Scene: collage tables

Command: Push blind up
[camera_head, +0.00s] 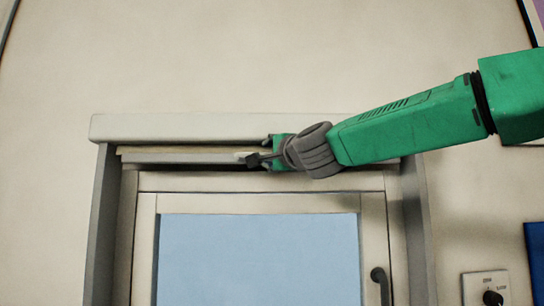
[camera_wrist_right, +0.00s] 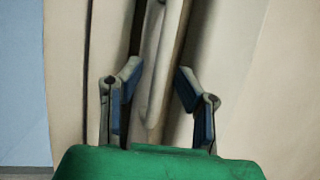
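The blind (camera_head: 185,157) is bunched into a narrow pale band right under the white box (camera_head: 210,127) at the top of the window frame. My right gripper (camera_head: 258,158) is at the right part of this band, just below the box. In the right wrist view, the fingers of my right gripper (camera_wrist_right: 158,104) are spread apart. A beige strip (camera_wrist_right: 160,75), which looks like the blind's bottom bar, runs between them with gaps on both sides. Whether the gripper's palm touches the strip is hidden. My left gripper is not in view.
The window (camera_head: 260,260) below the blind shows its pale blue pane uncovered. A dark handle (camera_head: 381,286) is at the right of its frame. A wall panel with a knob (camera_head: 486,289) and a blue board (camera_head: 535,262) are at the lower right.

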